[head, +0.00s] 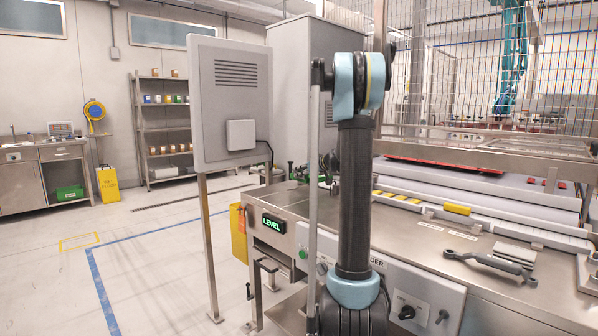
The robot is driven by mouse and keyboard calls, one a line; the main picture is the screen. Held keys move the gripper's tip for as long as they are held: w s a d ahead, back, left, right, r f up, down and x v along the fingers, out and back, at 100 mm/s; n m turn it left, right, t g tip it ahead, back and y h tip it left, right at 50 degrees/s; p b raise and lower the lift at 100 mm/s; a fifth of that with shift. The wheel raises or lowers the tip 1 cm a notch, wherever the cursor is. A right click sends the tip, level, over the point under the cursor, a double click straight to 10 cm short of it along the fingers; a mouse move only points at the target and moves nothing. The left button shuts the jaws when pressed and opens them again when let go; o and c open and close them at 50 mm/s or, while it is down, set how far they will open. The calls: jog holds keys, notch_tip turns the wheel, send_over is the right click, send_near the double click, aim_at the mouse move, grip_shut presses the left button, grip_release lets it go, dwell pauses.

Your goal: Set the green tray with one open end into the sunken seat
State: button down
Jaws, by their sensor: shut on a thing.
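My upright dark arm with light blue joints stands in the middle of the head view and hides part of the workbench behind it. The green tray with one open end and the sunken seat cannot be identified. Small green and dark parts (298,172) show at the far left end of the steel workbench (400,235), partly hidden by my arm and too small to tell apart.
A green bin (68,193) lies on the low shelf of a side bench at left. A grey panel on posts (229,100) stands left of the workbench. A lit LEVEL display (273,223) is on its corner. A grey-handled tool (490,264) lies at right.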

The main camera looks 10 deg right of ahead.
aim_at(301, 179)
jog(key=shift+f, duration=1.65)
jog(key=shift+s+d, duration=0.1)
jog(key=shift+s, duration=0.05)
jog(key=shift+f, duration=1.45)
dwell(0.8)
jog(key=c, duration=1.5)
grip_release()
jog(key=shift+s, duration=0.1)
